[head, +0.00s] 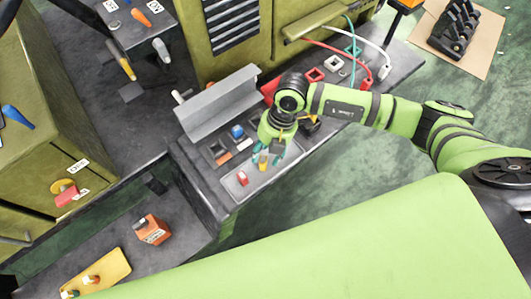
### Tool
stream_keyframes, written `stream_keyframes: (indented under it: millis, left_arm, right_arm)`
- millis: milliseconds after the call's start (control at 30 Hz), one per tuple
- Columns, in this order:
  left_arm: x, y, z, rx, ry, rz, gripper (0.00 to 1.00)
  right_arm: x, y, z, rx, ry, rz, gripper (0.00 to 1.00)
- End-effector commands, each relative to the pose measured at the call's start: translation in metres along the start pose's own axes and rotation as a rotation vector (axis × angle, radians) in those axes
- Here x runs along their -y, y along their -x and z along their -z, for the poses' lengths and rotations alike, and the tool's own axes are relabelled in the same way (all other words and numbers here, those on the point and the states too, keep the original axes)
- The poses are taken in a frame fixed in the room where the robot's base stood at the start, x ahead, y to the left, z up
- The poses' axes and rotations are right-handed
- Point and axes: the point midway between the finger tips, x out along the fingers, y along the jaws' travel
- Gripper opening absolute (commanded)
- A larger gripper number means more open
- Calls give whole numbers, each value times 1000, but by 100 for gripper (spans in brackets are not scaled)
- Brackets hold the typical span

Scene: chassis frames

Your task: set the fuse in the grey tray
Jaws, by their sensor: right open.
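The grey tray (259,181) is a shallow, pale tray at the front end of the dark bench. My right gripper (268,158) points down over its far part, with its fingers open. A small yellow-orange upright piece (263,161) shows between the fingertips. It looks like the fuse, but it is too small to be sure, and I cannot tell whether it touches the tray floor. A small red and white piece (242,178) lies in the tray, left of the gripper. The gripper and wrist hide part of the tray's far side. My left gripper is not in view.
A grey angled rail (217,105) stands behind the tray. Dark sockets, a blue knob (237,131) and red blocks (315,75) sit close by. Red, white and green cables run at the back right. An orange block (152,230) stands on the lower left shelf.

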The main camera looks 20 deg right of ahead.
Motion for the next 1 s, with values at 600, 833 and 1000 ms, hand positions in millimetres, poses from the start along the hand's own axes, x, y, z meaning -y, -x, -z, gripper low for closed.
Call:
stream_keyframes:
  millis: [600,833,1000]
  left_arm:
    - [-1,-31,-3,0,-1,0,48]
    - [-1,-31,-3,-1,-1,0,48]
    - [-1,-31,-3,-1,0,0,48]
  right_arm:
    - [0,104,-1,2,1,-2,49]
    - [0,108,0,2,0,0,49]
    - [0,107,0,2,0,0,49]
